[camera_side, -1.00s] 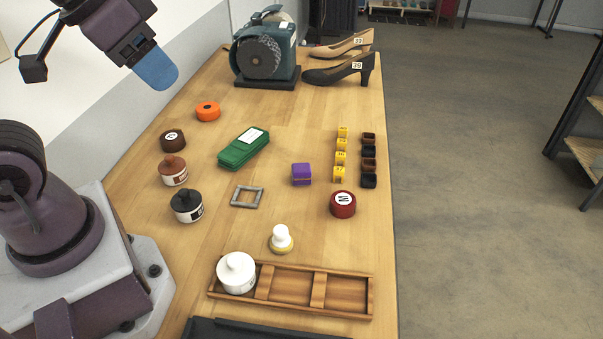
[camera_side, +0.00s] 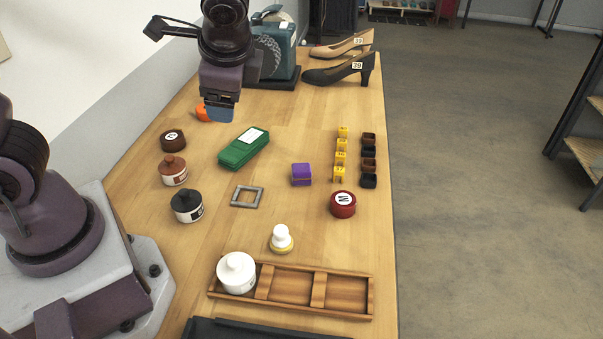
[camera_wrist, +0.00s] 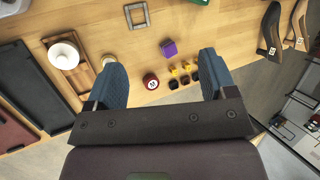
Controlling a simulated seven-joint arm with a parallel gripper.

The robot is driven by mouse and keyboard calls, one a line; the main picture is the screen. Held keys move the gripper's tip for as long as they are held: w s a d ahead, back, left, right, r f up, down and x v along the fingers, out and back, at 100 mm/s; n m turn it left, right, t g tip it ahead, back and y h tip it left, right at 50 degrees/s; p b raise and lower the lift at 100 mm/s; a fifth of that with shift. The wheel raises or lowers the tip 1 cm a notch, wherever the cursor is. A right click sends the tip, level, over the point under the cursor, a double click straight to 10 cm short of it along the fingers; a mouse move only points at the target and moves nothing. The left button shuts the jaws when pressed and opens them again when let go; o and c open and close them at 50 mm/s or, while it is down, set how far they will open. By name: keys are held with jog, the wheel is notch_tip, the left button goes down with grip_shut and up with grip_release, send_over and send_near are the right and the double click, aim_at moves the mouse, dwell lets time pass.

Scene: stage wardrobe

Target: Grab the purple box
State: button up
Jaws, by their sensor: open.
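The purple box (camera_side: 301,174) is small and sits on the wooden table, right of the grey square frame and left of the yellow pieces. It also shows in the wrist view (camera_wrist: 169,48), above and between my fingers. My gripper (camera_side: 220,113) is in the air over the far left part of the table, in front of the green machine. In the wrist view its blue fingers (camera_wrist: 163,75) are spread wide with nothing between them. The purple box is apart from both fingers.
A green case (camera_side: 243,149) and a grey square frame (camera_side: 247,197) lie left of the box. A dark red round tin (camera_side: 343,205) and yellow pieces (camera_side: 339,158) are close on its right. A wooden tray (camera_side: 365,297) stands at the front. Bare table surrounds the box.

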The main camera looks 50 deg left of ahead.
jog(key=w+d+f+m+t+y, duration=0.1)
jog(key=w+d+f+m+y, duration=0.1)
jog(key=f+m, duration=0.3)
jog(key=w+d+f+m+t+y, duration=0.2)
jog(key=w+f+m, duration=0.3)
jog(key=f, duration=0.4)
jog(key=w+d+f+m+t+y, duration=0.2)
jog(key=w+f+m, duration=0.1)
jog(key=f+m, duration=0.3)
jog(key=shift+w+d+f, duration=0.3)
jog(key=shift+w+f, duration=0.05)
jog(key=shift+f, duration=0.35)
jog(key=shift+w+f+t, duration=0.1)
jog(key=shift+f+t, duration=0.2)
send_near(301, 163)
jog(key=x, duration=0.4)
jog(key=shift+w+d+f, duration=0.1)
jog(key=shift+d+f, duration=0.05)
jog(key=shift+f, duration=0.3)
jog(key=shift+a+r+x, duration=0.1)
jog(key=shift+r+x, duration=0.05)
jog(key=shift+x, duration=0.75)
jog(key=shift+a+r+x, duration=0.1)
jog(key=shift+r+x, duration=0.05)
jog(key=shift+x, duration=0.75)
jog(key=shift+a+r+x, duration=0.1)
jog(key=shift+r+x, duration=0.05)
jog(key=shift+x, duration=0.75)
jog(key=shift+c, duration=0.3)
